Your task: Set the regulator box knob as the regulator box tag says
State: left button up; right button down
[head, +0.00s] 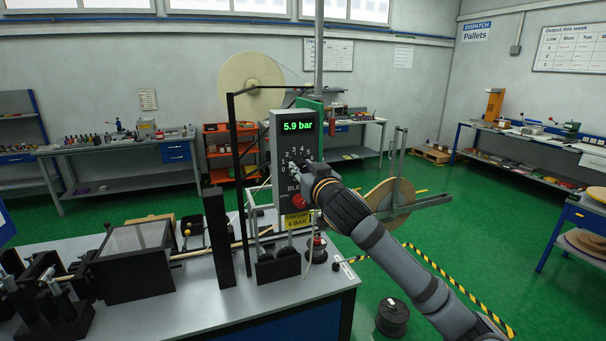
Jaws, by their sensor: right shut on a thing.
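The regulator box (282,135) is a grey upright box near the middle of the head view. Its green display (298,127) reads 5.9 bar. Below the display is a dial with printed numbers, partly covered by my gripper. My right gripper (296,172) is at the dial, shut on the knob, which is mostly hidden behind the fingers. The yellow regulator box tag (297,220) hangs low on the box; its lower line ends in BAR, but the number is too small to read surely. My left gripper is not in view.
A red button (299,201) sits on the box just under my gripper. A grey bench (215,297) with black machine parts stands in front. A large reel (388,197) is right of the box, behind my arm. Green floor is open to the right, with striped tape.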

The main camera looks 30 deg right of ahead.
aim_at(298, 126)
jog(key=shift+r, duration=0.1)
dwell(0.4)
jog(key=c, duration=1)
grip_release()
notch_tip(298, 126, up, 10)
jog(key=shift+f, duration=0.1)
